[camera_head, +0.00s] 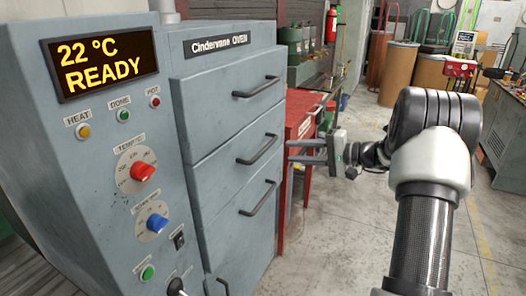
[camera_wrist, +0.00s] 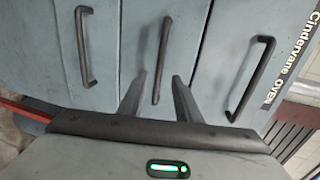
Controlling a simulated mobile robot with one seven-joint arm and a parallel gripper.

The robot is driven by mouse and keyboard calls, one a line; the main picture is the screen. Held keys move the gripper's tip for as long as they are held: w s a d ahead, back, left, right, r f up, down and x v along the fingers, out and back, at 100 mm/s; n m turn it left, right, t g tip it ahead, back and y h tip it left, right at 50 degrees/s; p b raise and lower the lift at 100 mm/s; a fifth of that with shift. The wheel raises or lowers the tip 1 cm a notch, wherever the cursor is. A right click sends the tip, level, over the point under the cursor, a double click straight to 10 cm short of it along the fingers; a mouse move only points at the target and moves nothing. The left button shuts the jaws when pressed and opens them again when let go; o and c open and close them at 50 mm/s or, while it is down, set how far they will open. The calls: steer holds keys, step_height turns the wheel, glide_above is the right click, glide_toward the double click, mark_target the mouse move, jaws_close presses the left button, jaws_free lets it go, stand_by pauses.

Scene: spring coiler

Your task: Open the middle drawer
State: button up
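The grey Cindervane oven (camera_head: 222,150) has a stack of drawers with dark bar handles. The middle drawer's handle (camera_head: 258,149) is below the top handle (camera_head: 256,87) and above a lower handle (camera_head: 258,198). The drawer fronts look shut. My gripper (camera_head: 289,151) is to the right of the middle handle, fingers pointing at the oven, open and empty. In the wrist view the middle handle (camera_wrist: 163,50) lines up between my two fingers (camera_wrist: 158,76), with the top handle (camera_wrist: 250,80) to the right and the lower handle (camera_wrist: 84,47) to the left. I see no contact.
The oven's control panel (camera_head: 135,190) has knobs, lamps and a display reading 22 °C READY. A red cabinet (camera_head: 302,125) stands just beyond the oven, behind my gripper. The floor (camera_head: 340,235) in front of the drawers is clear.

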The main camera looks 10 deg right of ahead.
mark_target(263, 148)
steer(key=x, duration=1.1)
steer(key=shift+w+a+b, duration=0.2)
steer(key=shift+a+b, duration=0.1)
steer(key=shift+c, duration=0.5)
jaws_close()
